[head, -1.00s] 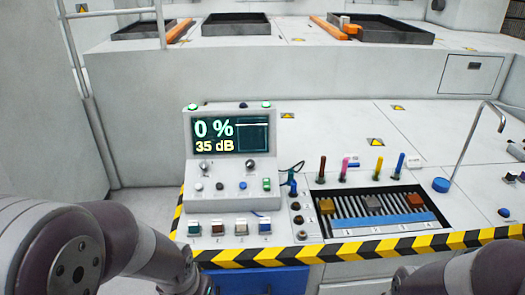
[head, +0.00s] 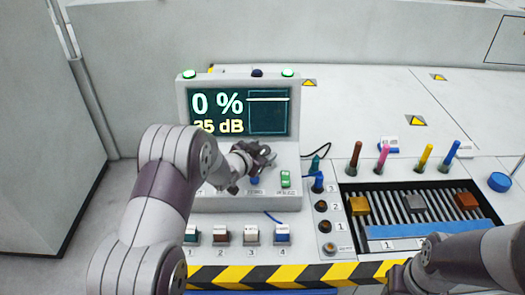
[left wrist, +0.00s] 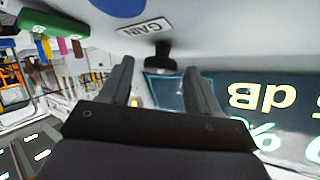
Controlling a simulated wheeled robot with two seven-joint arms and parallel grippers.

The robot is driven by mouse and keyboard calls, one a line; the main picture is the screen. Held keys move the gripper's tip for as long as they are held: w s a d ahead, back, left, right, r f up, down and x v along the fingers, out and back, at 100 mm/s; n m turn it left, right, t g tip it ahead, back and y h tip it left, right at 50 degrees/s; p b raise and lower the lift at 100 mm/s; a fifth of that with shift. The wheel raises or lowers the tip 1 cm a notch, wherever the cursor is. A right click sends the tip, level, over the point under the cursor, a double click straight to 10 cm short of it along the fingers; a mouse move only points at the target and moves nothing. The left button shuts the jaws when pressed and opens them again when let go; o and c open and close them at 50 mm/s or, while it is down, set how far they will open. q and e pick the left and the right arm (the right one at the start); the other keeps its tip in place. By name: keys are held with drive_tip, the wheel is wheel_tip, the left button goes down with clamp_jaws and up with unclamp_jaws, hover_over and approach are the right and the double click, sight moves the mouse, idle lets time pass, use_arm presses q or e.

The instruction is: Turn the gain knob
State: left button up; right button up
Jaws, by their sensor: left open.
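The gain knob (left wrist: 160,57) is a small dark knob beside a GAIN label (left wrist: 145,26) on the grey console in the left wrist view. My left gripper (left wrist: 158,67) is open, its two fingertips either side of the knob in that picture. Contact cannot be told. In the head view my left gripper (head: 262,156) is at the console face (head: 292,155), below the screen, and hides the knob. The screen (head: 270,112) reads 0 % and 35 dB, its first digit partly covered.
A green switch (head: 285,180) is right of my left gripper. Several numbered push buttons (head: 250,235) line the front above a yellow-black striped edge (head: 300,273). Coloured pegs (head: 383,157) and a slotted tray (head: 377,187) lie to the right.

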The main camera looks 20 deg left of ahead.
use_arm(q)
drive_tip(key=shift+w+d+f, duration=0.1)
drive_tip(key=shift+w+f, duration=0.1)
drive_tip(key=shift+w, duration=0.2)
drive_tip(key=shift+s+r, duration=0.1)
drive_tip(key=c, duration=1)
drive_tip(key=shift+r+m+h+p, duration=0.2)
drive_tip(key=shift+m+h+p, duration=0.15)
drive_tip(key=shift+p, duration=0.5)
drive_tip(key=m+g+h+p, duration=0.1)
drive_tip(key=m+p, duration=0.1)
drive_tip(key=p, duration=0.2)
drive_tip(key=m+g+h+p, duration=0.2)
drive_tip(key=m+p, duration=0.1)
drive_tip(key=p, duration=0.1)
drive_tip(key=shift+a+r+m+g, duration=0.1)
drive_tip(key=shift+a+m+g, duration=0.1)
drive_tip(key=shift+m+g, duration=0.1)
drive_tip(key=shift+w+f+m+g+h+p, duration=0.2)
drive_tip(key=shift+m+g+h+p, duration=0.15)
drive_tip(key=shift+m+g+p, duration=0.6)
